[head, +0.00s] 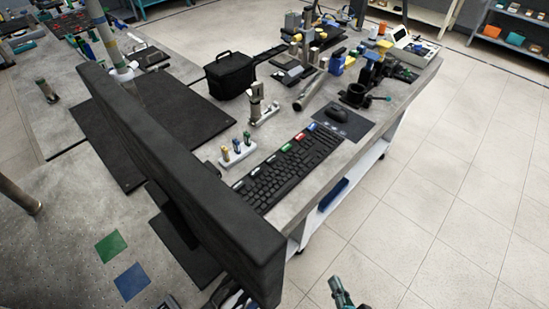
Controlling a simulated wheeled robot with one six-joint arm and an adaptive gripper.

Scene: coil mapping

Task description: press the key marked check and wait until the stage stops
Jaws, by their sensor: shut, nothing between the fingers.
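A black keyboard (283,170) lies on the grey bench, behind the monitor's edge in the head view. Several of its keys carry coloured caps: red, green and white ones show along its upper left side. Lettering is too small to read, so I cannot tell which key is marked check. My gripper (341,290) shows at the bottom edge over the tiled floor, shut and empty, well apart from the keyboard. I cannot make out which thing on the bench is the stage.
A large black monitor (190,185) stands in the foreground and hides part of the bench. A mouse (338,113), a black bag (230,75) and several tools crowd the bench (300,205). Tiled floor (450,190) to the right is clear.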

